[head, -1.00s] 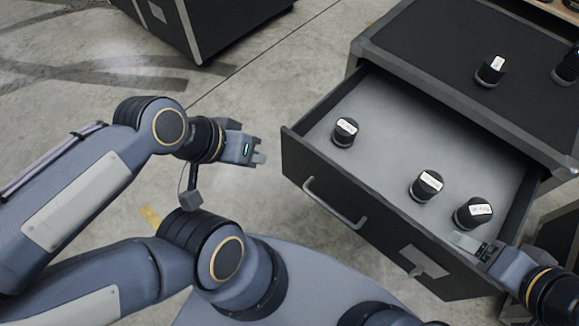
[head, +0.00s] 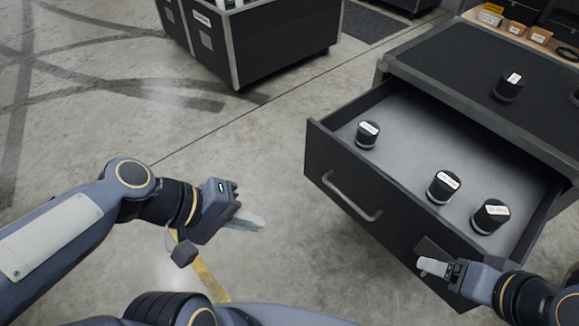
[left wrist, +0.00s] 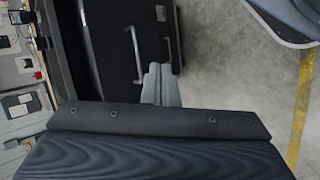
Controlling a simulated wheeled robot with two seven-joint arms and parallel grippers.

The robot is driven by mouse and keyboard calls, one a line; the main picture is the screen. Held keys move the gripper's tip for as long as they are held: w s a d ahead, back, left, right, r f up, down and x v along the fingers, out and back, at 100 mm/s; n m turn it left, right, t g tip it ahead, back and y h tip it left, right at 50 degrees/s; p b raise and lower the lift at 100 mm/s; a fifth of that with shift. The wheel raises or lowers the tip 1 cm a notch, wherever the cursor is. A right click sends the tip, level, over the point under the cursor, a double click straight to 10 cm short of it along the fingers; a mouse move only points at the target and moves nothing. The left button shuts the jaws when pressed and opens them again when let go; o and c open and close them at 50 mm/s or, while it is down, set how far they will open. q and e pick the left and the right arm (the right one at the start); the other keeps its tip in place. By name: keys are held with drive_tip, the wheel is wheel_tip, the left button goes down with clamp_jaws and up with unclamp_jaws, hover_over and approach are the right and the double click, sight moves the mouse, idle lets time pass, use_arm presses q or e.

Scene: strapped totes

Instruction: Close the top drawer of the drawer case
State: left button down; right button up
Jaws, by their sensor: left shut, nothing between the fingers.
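The drawer case (head: 455,65) stands at the right in the head view, black with grey edges. Its top drawer (head: 340,165) is pulled well out, with a grey handle (head: 352,197) on its front. Three black canisters with white labels (head: 367,135) stand upright in it. My left gripper (head: 262,222) is shut and empty, over the floor left of the drawer front and apart from it. Its fingers (left wrist: 160,85) show in the left wrist view, with a handle (left wrist: 135,55) beyond them. My right gripper (head: 432,267) is by the right part of the drawer front; contact and jaw opening are unclear.
A black canister (head: 509,86) stands on the case top, with another cut off at the right edge. A black wheeled case (head: 265,45) stands at the back. A shelf with small boxes (head: 515,28) is at the top right. The floor left of the drawer is clear.

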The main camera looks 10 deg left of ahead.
use_arm(q)
drive_tip(key=w+d+f+n+h+b, duration=0.2)
drive_tip(key=w+f+n+h+b, duration=0.1)
drive_tip(key=f+n+b, duration=0.1)
drive_tip(key=n+t+y+b, duration=0.1)
drive_tip(key=n+t+b, duration=1)
drive_tip(key=n, duration=0.7)
approach(308, 148)
drive_tip(key=b+x, duration=0.2)
drive_tip(key=x, duration=0.5)
drive_tip(key=shift+s, duration=0.15)
drive_tip(key=shift+r, duration=0.1)
